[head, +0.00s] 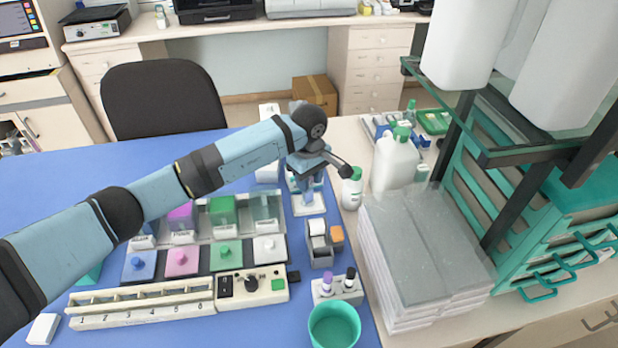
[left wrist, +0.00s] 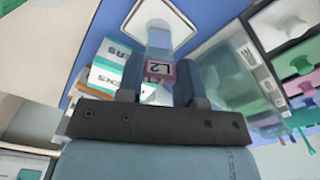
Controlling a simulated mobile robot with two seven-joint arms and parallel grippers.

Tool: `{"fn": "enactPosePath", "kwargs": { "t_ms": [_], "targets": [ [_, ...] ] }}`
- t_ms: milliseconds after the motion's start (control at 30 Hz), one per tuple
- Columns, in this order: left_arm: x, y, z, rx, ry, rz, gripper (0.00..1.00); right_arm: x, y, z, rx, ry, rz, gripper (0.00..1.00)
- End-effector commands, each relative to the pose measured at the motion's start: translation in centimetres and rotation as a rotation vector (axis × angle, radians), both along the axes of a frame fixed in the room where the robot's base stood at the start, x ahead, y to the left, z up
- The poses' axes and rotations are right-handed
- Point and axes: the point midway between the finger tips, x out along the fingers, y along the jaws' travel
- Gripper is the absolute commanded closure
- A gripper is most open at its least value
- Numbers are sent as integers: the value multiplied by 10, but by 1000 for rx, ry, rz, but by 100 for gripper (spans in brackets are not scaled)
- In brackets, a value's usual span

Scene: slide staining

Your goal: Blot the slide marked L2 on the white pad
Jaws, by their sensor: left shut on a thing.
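My left gripper (head: 306,183) points down at the back of the blue mat and is shut on the slide marked L2. In the left wrist view, the slide's pink label end (left wrist: 158,69) sits between the fingers, with its clear glass (left wrist: 159,39) reaching away from them. The white pad (head: 309,208) lies under the gripper. It also shows beyond the slide's far end in the left wrist view (left wrist: 181,20). I cannot tell whether the glass touches the pad. My right gripper is not in view.
Staining jars, including a green one (head: 222,210), stand left of the pad. A numbered slide rack (head: 145,308) lies in front of them.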

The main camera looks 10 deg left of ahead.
Motion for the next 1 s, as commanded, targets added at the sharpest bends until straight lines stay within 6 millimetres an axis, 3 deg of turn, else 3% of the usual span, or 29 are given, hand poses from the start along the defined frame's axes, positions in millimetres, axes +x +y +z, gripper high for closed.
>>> {"fn": "enactPosePath", "kwargs": {
  "t_ms": [467, 1000],
  "targets": [
    [-1, 0, 1, 1, 2, 0, 90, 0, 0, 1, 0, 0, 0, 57],
    [0, 0, 43, 1, -1, 0, 90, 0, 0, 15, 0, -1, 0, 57]
  ]
}}
